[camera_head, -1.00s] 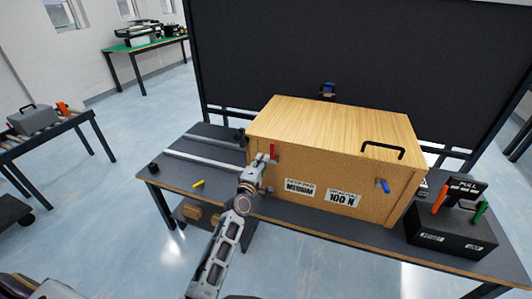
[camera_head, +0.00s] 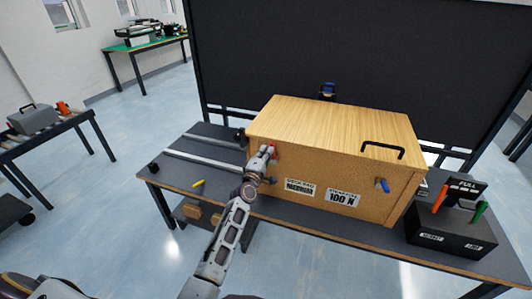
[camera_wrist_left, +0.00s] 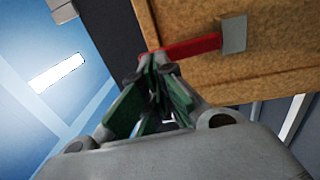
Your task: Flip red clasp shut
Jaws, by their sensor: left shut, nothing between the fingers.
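A wooden box (camera_head: 335,130) stands on the dark table, with a red clasp (camera_head: 273,149) at the upper left of its front face. In the left wrist view, the red clasp (camera_wrist_left: 195,47) sticks out from a grey metal mount (camera_wrist_left: 233,35) on the box face. My left gripper (camera_head: 267,152) is shut and empty, with its fingertips (camera_wrist_left: 158,62) right at the free end of the clasp. I cannot tell whether they touch it. The gripper partly hides the clasp in the head view. My right gripper is out of view.
A blue clasp (camera_head: 383,185) and a black handle (camera_head: 383,149) are on the box's right side. A yellow piece (camera_head: 198,183) lies on the table at the left.

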